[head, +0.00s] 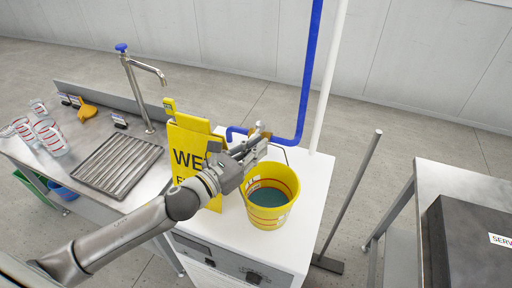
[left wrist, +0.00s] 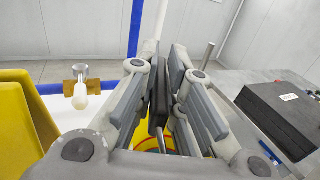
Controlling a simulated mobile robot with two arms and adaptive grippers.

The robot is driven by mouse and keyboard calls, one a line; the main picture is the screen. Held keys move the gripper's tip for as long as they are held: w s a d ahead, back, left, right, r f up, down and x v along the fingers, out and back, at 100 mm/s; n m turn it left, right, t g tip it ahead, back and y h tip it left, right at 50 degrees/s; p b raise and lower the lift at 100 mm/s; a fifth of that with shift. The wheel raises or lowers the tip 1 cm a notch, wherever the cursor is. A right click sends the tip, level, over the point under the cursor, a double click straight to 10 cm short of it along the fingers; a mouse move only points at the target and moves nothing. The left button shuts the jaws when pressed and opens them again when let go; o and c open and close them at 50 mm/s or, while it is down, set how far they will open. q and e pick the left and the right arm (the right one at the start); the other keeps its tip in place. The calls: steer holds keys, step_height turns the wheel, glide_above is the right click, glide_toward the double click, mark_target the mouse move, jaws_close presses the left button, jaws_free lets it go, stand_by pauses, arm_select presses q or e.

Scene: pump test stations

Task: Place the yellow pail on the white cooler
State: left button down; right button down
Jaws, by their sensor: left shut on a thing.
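The yellow pail (head: 268,212), with red bands and a blue-green inside, is upright over the front part of the white cooler's top (head: 312,190). I cannot tell whether its base touches the top. My left gripper (head: 258,143) is above the pail's back rim, shut on its handle. In the left wrist view a dark grip piece (left wrist: 159,102) sits between the fingers of my left gripper (left wrist: 172,85), with a thin wire below it. Only a little of the yellow pail (left wrist: 152,144) shows beneath the fingers there. My right gripper is not in view.
A yellow "WE..." sign (head: 190,152) stands left of the pail, close to my left arm. A blue pipe (head: 307,75) and a white pipe (head: 328,75) rise behind. A sink counter (head: 70,155) is left; a dark case (head: 470,240) is right, past a squeegee pole (head: 352,190).

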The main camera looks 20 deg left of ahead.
arm_select(q)
steer(key=c, duration=2)
jaws_free()
steer(key=shift+f, duration=0.1)
steer(key=o, duration=0.5)
steer(key=shift+c, duration=0.2)
steer(key=shift+s, duration=0.2)
steer(key=b+v, duration=0.4)
steer(key=v, duration=0.7)
steer(key=shift+s+a, duration=0.2)
steer(key=shift+s, duration=0.1)
